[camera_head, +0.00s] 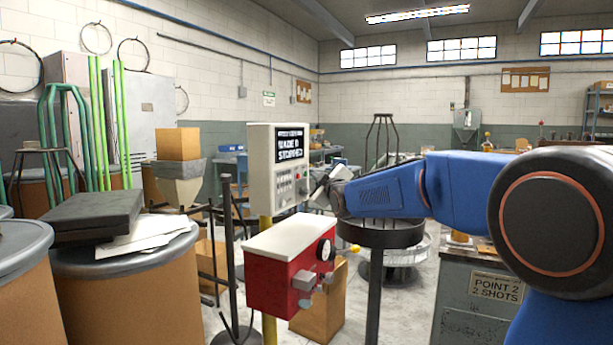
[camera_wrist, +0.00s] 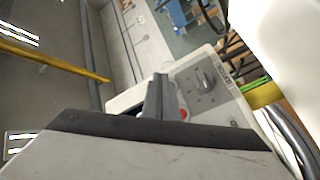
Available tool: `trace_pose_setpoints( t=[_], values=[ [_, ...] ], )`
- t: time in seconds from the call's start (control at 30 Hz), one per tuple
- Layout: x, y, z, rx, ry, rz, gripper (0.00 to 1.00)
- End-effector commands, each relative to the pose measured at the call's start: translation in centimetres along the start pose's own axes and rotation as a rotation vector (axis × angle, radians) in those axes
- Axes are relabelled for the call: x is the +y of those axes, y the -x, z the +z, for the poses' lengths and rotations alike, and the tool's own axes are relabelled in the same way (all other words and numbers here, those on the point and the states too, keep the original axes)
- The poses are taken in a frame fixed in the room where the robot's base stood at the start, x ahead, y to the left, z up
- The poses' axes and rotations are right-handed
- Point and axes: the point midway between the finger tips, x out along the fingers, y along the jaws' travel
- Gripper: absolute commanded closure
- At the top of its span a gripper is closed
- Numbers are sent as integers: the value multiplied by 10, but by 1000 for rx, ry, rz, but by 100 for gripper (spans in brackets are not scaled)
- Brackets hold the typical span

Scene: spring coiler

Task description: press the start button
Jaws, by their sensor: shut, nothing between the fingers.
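A pale control cabinet (camera_head: 262,165) on a yellow post has a dark screen with white text and a keypad below it. In the wrist view, a pale panel face (camera_wrist: 225,105) has a dark round knob (camera_wrist: 204,79) and a small red button (camera_wrist: 184,114). My gripper (camera_head: 318,186) is shut and empty, close to the cabinet's right edge. In the wrist view its fingers (camera_wrist: 161,98) lie over part of the panel, beside the red button. I cannot tell whether they touch it. No button is readable as the start button; part of the panel is hidden.
Drums with a dark case (camera_head: 92,217) and papers fill the left. A grey cabinet (camera_head: 462,308) stands at right.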

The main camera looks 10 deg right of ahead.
Motion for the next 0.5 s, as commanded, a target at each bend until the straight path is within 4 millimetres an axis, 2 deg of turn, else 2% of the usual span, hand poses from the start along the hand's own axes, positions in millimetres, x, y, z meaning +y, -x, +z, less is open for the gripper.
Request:
trace_pose_setpoints(
  t=[0.5],
  values=[
    [-4,-6,-4,0,0,0,100]
  ],
)
